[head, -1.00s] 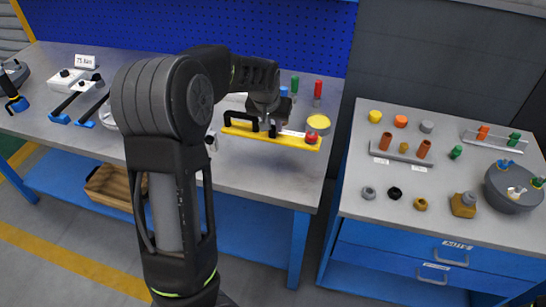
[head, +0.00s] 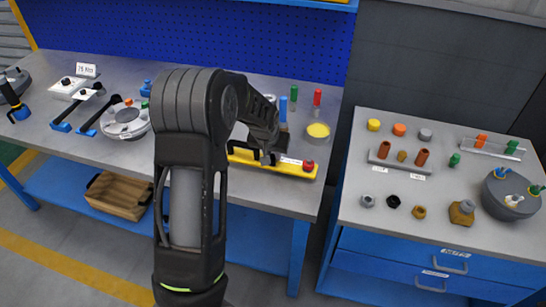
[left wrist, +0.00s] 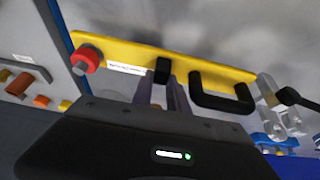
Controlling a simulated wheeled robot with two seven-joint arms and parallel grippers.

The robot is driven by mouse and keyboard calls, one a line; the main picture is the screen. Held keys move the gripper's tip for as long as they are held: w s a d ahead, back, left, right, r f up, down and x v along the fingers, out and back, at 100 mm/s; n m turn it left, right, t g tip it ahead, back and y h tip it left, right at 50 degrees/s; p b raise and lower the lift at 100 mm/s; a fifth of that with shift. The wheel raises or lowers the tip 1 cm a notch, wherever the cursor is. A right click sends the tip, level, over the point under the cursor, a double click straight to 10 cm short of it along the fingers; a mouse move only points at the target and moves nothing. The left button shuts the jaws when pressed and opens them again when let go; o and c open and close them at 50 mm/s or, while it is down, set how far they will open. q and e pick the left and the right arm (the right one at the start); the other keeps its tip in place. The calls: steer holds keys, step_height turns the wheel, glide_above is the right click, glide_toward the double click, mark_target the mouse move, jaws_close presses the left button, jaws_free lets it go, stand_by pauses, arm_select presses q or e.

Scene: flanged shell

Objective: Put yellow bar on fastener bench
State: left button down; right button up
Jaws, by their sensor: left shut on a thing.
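The yellow bar (head: 285,166) shows in the head view in front of the left bench's top, near its right end. It has a red knob (head: 308,165) at its right end and a white label. My left gripper (head: 264,155) is above the bar and shut on its middle. In the left wrist view the fingers (left wrist: 161,85) meet the bar (left wrist: 125,52) at a small black part, with a black handle (left wrist: 222,98) beside them. I cannot tell whether the bar touches the bench. The fastener bench (head: 355,232) stands to the right. My right gripper is not in view.
The fastener bench carries caps, nuts, a small rack (head: 399,162) and a grey bowl-like shell (head: 508,195). A gap separates the benches. A yellow-topped tin (head: 318,131) and coloured bottles stand behind the bar.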

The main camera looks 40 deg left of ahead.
arm_select(q)
steer(key=shift+f, duration=0.9)
steer(key=shift+f, duration=0.15)
steer(key=c, duration=1.3)
jaws_free()
steer(key=shift+r, duration=0.2)
steer(key=b+v, duration=0.1)
steer(key=v, duration=1.1)
